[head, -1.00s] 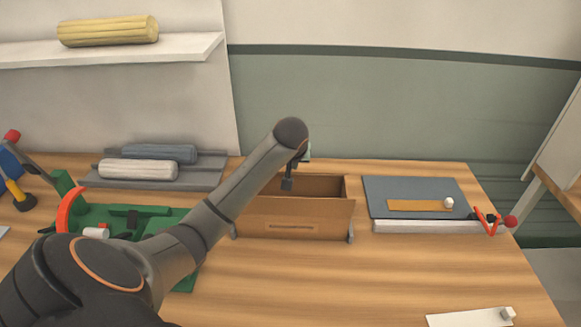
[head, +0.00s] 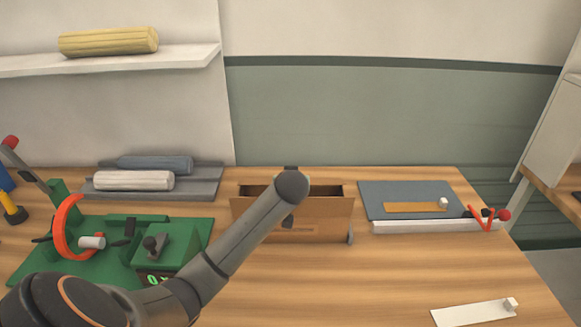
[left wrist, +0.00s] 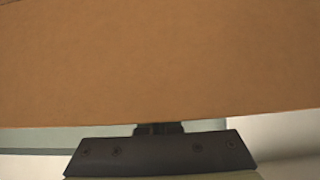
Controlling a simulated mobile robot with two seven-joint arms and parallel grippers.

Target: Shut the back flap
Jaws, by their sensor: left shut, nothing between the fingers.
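The cardboard box (head: 325,215) stands on the table in the middle of the head view. Its top is open and its inside is dark. A broad brown front panel faces me; a thin back rim shows behind the opening. I cannot clearly make out the back flap. My left arm crosses in front of the box. My left gripper (head: 288,221) is mostly hidden by its own wrist, and its dark end shows against the front panel. In the left wrist view a brown cardboard panel (left wrist: 160,60) fills the top, its edge close to the shut fingers (left wrist: 159,128). Contact is unclear.
A green fixture (head: 75,265) with an orange ring stands to the left. Rolls lie on a grey tray (head: 210,182) behind it. A blue-grey board (head: 410,188) and white strip are to the right. The front right table is mostly clear, with a white strip (head: 470,313).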

